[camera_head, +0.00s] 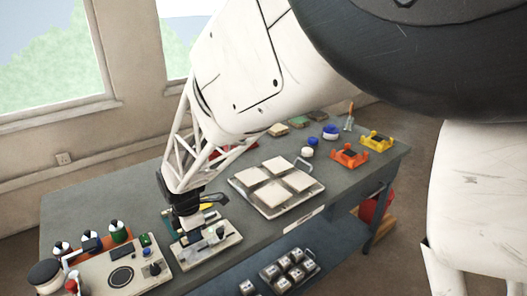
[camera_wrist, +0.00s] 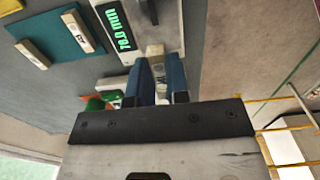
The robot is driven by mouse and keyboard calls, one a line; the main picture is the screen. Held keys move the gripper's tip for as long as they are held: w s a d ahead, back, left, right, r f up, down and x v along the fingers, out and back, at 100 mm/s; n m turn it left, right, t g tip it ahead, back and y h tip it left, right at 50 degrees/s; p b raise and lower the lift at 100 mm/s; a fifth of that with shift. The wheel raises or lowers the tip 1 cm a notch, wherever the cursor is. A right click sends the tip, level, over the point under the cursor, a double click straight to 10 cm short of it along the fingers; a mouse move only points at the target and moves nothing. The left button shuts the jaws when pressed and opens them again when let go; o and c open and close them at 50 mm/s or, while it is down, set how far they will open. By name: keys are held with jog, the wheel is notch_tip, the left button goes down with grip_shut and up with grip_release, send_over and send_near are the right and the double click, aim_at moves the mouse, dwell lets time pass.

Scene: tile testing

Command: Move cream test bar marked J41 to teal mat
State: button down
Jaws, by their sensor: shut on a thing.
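My gripper (camera_wrist: 163,88), with blue fingers, is shut on a small cream bar (camera_wrist: 155,51) at the edge of a pale measuring device (camera_wrist: 113,50) with a green display reading about 70.0 mm. No marking on the held bar is readable. The teal mat (camera_wrist: 48,33) lies at upper left in the wrist view. One cream bar (camera_wrist: 75,30) with a dark, unclear mark lies on it; another (camera_wrist: 33,54) lies at its lower edge. In the head view, my gripper (camera_head: 187,222) is low over the device (camera_head: 207,248), and the mat is mostly hidden behind it.
A tray of pale tiles (camera_head: 277,188) stands to the right of the device. A panel with a black ring (camera_head: 121,277) and several bottles stand to the left. Orange (camera_head: 349,156) and yellow (camera_head: 376,141) holders stand at the far right.

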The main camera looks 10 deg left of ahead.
jog(key=w+a, duration=0.3)
jog(key=w, duration=0.1)
jog(key=w+a, duration=0.7)
jog(key=w, duration=0.1)
jog(key=shift+w+a+f, duration=0.3)
jog(key=shift+w, duration=0.05)
jog(key=shift+f, duration=0.15)
jog(key=shift+f, duration=3.05)
jog(key=shift+f, duration=0.3)
jog(key=c, duration=1)
grip_release()
jog(key=shift+o, duration=0.3)
jog(key=o, duration=0.3)
